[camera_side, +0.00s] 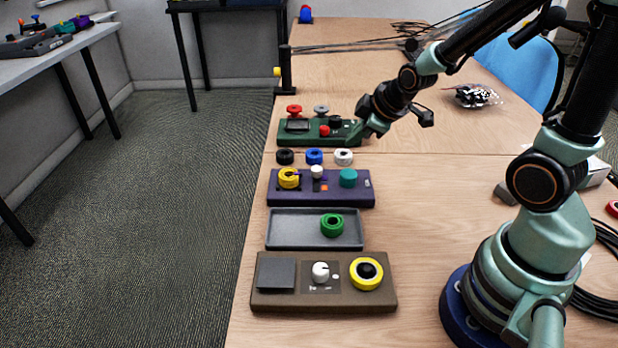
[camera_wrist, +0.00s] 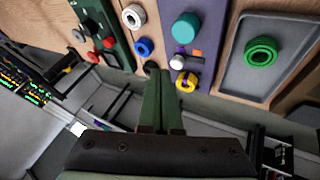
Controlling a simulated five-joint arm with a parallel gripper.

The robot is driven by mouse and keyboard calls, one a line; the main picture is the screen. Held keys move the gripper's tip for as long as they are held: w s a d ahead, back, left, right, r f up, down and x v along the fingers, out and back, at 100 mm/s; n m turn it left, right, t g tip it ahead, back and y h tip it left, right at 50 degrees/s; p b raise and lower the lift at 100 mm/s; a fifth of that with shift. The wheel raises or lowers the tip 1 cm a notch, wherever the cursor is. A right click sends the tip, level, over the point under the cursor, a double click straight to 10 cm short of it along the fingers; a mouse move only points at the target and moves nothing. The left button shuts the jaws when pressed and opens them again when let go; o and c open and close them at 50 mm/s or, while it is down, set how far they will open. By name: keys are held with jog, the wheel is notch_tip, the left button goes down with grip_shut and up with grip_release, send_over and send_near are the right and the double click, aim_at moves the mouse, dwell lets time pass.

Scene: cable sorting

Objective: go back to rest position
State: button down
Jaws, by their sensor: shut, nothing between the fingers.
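My gripper (camera_side: 364,130) is at the right end of the green box (camera_side: 300,140) in the side view, low and close to it. I cannot tell whether it touches the box. In the wrist view my gripper (camera_wrist: 158,75) shows as two green fingers pressed together with nothing between them. My arm reaches out over the table, bent and extended away from its base.
A purple box (camera_side: 330,201) with yellow, white and teal parts, a grey tray (camera_side: 285,230) with a green ring (camera_side: 332,224), and a brown box (camera_side: 325,300) line the table's left edge. Black, blue (camera_side: 314,157) and white rings lie between boxes. Table between boxes and base is clear.

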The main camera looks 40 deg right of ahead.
jog(key=s+a+r+m+g+y, duration=0.1)
jog(key=s+a+r+m, duration=0.5)
jog(key=s+r, duration=0.3)
notch_tip(320, 180, up, 2)
jog(key=shift+s+a+r+m, duration=0.1)
jog(key=shift+s+a+m, duration=0.15)
jog(key=shift+m, duration=0.25)
dwell(0.6)
